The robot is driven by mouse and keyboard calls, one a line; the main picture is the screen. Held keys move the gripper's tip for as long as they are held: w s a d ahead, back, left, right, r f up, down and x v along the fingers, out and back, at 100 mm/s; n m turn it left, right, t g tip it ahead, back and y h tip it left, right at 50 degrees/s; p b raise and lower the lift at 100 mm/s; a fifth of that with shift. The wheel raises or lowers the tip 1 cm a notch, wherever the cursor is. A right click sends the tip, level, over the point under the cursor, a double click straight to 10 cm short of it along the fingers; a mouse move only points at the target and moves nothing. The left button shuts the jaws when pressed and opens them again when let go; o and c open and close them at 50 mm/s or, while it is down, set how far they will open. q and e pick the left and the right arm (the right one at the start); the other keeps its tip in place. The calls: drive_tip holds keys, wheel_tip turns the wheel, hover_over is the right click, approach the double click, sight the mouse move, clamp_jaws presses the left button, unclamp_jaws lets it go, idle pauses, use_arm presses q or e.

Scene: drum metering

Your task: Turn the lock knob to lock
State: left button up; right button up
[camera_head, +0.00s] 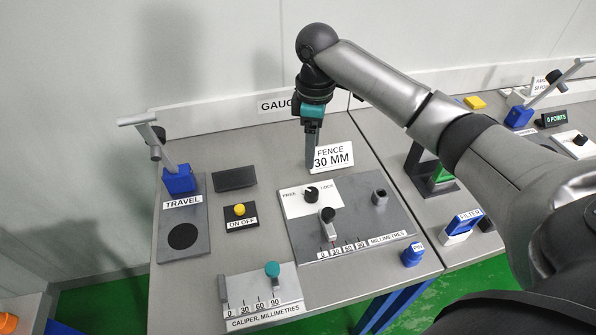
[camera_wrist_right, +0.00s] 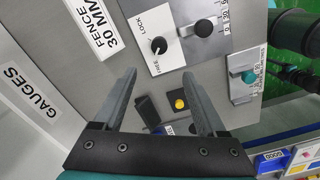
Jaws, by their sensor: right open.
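The lock knob (camera_head: 311,194) is a small black round knob on a white plate (camera_head: 296,208), with FREE printed to its left and LOCK to its right. The knob also shows in the right wrist view (camera_wrist_right: 158,45), beyond the fingertips. Its pointer is too small to read surely. My right gripper (camera_head: 311,168) hangs fingers-down behind the panel, beside the FENCE 30 MM sign and apart from the knob. In the right wrist view its two fingers (camera_wrist_right: 160,75) are spread with nothing between them. My left gripper is not in view.
A black fence handle (camera_head: 328,216) stands just in front of the knob, over a millimetre scale. The FENCE 30 MM sign (camera_head: 332,157) stands behind the panel. A yellow button (camera_head: 239,210), a TRAVEL lever (camera_head: 179,180) and a caliper block (camera_head: 262,300) are nearby.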

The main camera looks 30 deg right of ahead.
hover_over(311, 192)
wheel_tip(311, 192, down, 5)
wheel_tip(311, 192, down, 9)
drive_tip(key=shift+r+b, duration=0.15)
drive_tip(key=shift+b, duration=1.1)
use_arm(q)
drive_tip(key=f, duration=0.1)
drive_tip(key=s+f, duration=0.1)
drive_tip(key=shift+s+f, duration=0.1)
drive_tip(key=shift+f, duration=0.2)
use_arm(e)
drive_tip(key=shift+f, duration=0.45)
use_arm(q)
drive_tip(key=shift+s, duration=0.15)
use_arm(e)
drive_tip(key=shift+c, duration=1.4)
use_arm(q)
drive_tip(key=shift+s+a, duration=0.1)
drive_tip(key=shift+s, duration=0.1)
use_arm(e)
clamp_jaws()
